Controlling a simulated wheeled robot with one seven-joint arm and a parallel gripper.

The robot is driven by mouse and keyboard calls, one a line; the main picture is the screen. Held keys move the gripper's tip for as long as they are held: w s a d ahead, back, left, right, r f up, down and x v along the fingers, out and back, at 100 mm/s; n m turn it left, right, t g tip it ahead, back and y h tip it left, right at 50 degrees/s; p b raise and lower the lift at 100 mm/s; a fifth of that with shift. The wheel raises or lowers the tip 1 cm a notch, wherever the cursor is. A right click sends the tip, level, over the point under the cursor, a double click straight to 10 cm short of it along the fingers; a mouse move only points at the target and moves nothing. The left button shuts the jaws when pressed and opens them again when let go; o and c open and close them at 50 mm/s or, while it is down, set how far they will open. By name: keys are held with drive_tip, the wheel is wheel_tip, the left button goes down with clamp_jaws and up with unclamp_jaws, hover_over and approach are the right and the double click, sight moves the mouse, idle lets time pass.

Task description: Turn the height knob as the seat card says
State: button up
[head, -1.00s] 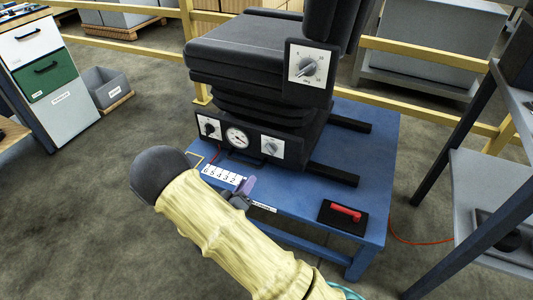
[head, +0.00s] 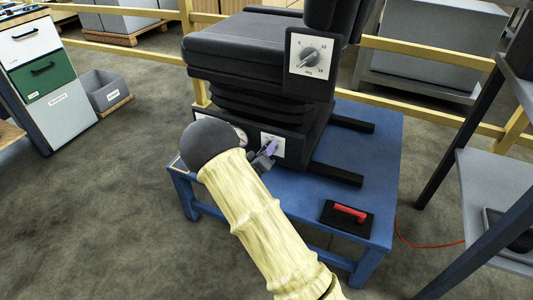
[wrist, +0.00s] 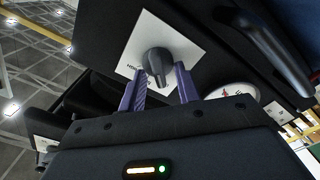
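The black seat (head: 240,50) stands on a blue platform (head: 290,195). A dark knob (wrist: 156,60) on a white plate (wrist: 185,38) fills the upper middle of the wrist view; the lettering beside it looks like "HEIGHT". My gripper (wrist: 161,70) is open, its two purple fingers on either side of the knob's near end. I cannot tell whether they touch it. In the head view, my gripper (head: 269,148) is at the right-hand plate on the seat base and covers much of it. No readable seat card shows.
A round gauge (wrist: 232,92) sits beside the knob plate. A dial marked "deg" (head: 309,58) is on the seat's side. A black pad with a red handle (head: 348,212) lies on the platform's right. A dark bar (wrist: 262,42) shows in the wrist view.

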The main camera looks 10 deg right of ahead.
clamp_jaws()
drive_tip(key=shift+m, duration=0.3)
drive_tip(key=shift+s+d+m+p, duration=0.1)
drive_tip(key=shift+m+p, duration=0.25)
drive_tip(key=shift+m, duration=1.7)
drive_tip(key=shift+s+d+m+p, duration=0.1)
drive_tip(key=shift+m+p, duration=0.2)
drive_tip(key=shift+m, duration=1.75)
unclamp_jaws()
drive_tip(key=shift+r, duration=0.1)
